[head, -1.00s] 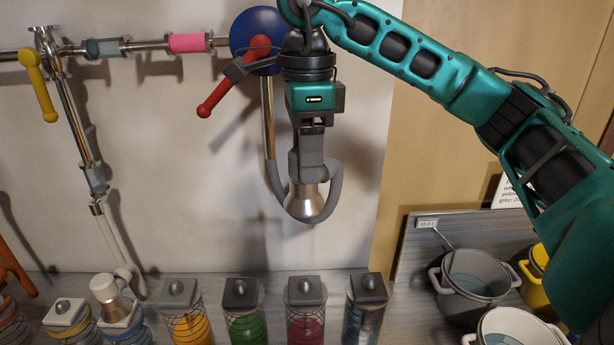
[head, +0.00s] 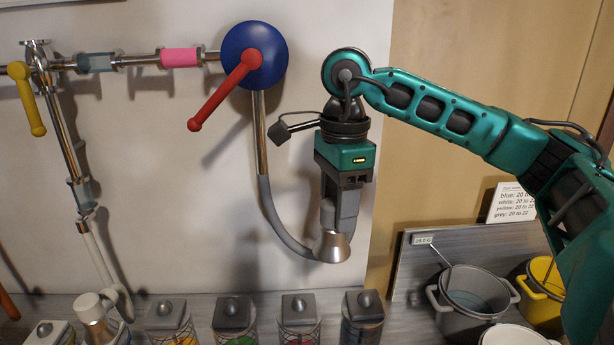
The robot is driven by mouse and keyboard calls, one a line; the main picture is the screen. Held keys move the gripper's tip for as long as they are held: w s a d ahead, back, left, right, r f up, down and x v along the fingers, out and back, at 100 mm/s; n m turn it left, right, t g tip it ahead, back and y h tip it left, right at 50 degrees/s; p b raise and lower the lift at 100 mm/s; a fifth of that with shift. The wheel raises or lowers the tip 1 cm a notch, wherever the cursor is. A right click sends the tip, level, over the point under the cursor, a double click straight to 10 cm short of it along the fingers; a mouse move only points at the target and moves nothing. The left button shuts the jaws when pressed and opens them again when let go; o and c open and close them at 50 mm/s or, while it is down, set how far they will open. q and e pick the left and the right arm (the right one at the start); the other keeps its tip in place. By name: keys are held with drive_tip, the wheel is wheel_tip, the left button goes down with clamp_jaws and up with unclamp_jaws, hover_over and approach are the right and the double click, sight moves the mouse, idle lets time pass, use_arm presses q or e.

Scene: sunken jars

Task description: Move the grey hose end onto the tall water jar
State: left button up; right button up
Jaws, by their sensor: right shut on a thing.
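The grey hose (head: 272,215) hangs from the pipe under the blue valve disc and curves up to its metal cone-shaped end (head: 332,247). The end is in the air, above the jar row in the picture and touching no jar. The rightmost jar (head: 362,328), with a grey knobbed lid, looks dark and clear and may be the tall water jar; its lower part is cut off by the frame edge. My left gripper is not in view.
Several lidded jars stand along the bottom, including a red one (head: 299,333). A white hose (head: 97,255) reaches a jar at left. A red lever (head: 222,92) sits on the blue disc (head: 252,62). A grey pot (head: 470,318) and yellow pot (head: 545,308) stand right.

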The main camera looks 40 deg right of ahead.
drive_tip(key=shift+s+d+f+n+b, duration=0.35)
drive_tip(key=shift+s+d+f+b, duration=0.4)
drive_tip(key=shift+f, duration=0.75)
drive_tip(key=shift+s+d+f+n+b, duration=0.45)
drive_tip(key=shift+d+f, duration=0.45)
drive_tip(key=shift+f, duration=0.6)
drive_tip(key=shift+s+d+f+n+b, duration=0.35)
drive_tip(key=shift+s+d+f, duration=0.45)
drive_tip(key=shift+f, duration=0.7)
drive_tip(key=shift+w+f+b, duration=0.1)
drive_tip(key=shift+f+b, duration=0.1)
drive_tip(key=shift+b, duration=0.1)
drive_tip(key=shift+f+b, duration=0.85)
drive_tip(key=shift+f, duration=0.1)
